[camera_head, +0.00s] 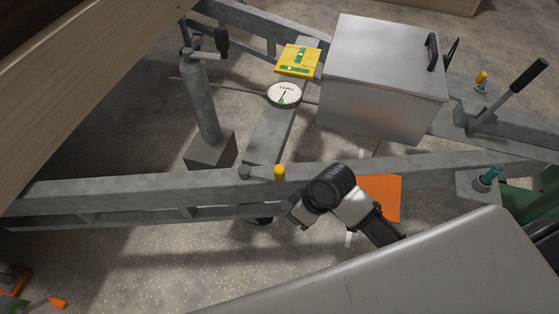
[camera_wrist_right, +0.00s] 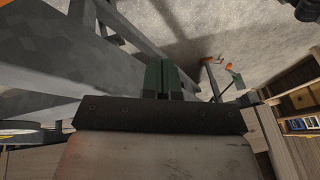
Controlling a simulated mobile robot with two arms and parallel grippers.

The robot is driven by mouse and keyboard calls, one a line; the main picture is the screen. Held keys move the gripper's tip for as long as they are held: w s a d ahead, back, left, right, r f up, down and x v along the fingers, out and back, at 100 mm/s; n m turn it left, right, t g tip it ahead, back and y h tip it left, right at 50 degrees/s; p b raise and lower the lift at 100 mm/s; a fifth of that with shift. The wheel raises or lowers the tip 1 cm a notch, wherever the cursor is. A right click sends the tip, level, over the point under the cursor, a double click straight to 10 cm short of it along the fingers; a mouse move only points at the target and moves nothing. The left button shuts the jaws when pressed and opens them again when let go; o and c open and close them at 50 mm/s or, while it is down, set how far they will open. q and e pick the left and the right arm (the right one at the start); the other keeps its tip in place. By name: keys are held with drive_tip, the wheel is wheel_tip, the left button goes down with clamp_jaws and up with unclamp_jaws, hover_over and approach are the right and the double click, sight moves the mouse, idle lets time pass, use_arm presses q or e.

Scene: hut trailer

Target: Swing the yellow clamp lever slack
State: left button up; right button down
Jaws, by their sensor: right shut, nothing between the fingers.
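A yellow-capped part (camera_head: 279,172), which looks like the clamp lever's end, stands on the near grey frame beam (camera_head: 140,195) in the head view. A short grey knob is just left of it. My right gripper (camera_wrist_right: 162,76) shows dark green fingers in the wrist view, shut with nothing between them. In the head view my right wrist is just right of and below the yellow cap; its fingertips are hidden there. I cannot tell whether they touch the lever. The lever is not clearly visible in the wrist view. My left gripper is not in view.
A metal box (camera_head: 375,80) stands on the frame behind. A dial gauge (camera_head: 284,94) and a yellow level plate (camera_head: 298,60) sit on the crossbar. A jack post (camera_head: 200,100) rises at left. Another yellow-capped post (camera_head: 481,78) and a black-handled lever (camera_head: 515,85) are at right.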

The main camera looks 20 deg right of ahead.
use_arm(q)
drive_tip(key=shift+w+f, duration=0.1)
use_arm(e)
drive_tip(key=w+d+r+n+g+y, duration=0.1)
drive_tip(key=w+d+r, duration=0.4)
drive_tip(key=w, duration=0.4)
drive_tip(key=w+d+r+n+g+y, duration=0.1)
drive_tip(key=w+d+r+y, duration=0.1)
drive_tip(key=w+d+r, duration=0.4)
drive_tip(key=w, duration=0.2)
drive_tip(key=shift+w+d+r, duration=0.2)
drive_tip(key=shift+w+d, duration=0.05)
drive_tip(key=shift+w, duration=0.1)
drive_tip(key=shift+f, duration=0.1)
drive_tip(key=x, duration=1)
drive_tip(key=shift+s+a+b, duration=0.2)
drive_tip(key=shift+b, duration=0.1)
drive_tip(key=shift+s+a+p, duration=0.4)
drive_tip(key=shift+s+a, duration=0.65)
drive_tip(key=shift+s, duration=0.1)
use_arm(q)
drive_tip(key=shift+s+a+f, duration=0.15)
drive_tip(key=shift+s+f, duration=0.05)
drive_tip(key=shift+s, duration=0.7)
use_arm(e)
drive_tip(key=shift+s+a, duration=0.15)
drive_tip(key=shift+a, duration=0.05)
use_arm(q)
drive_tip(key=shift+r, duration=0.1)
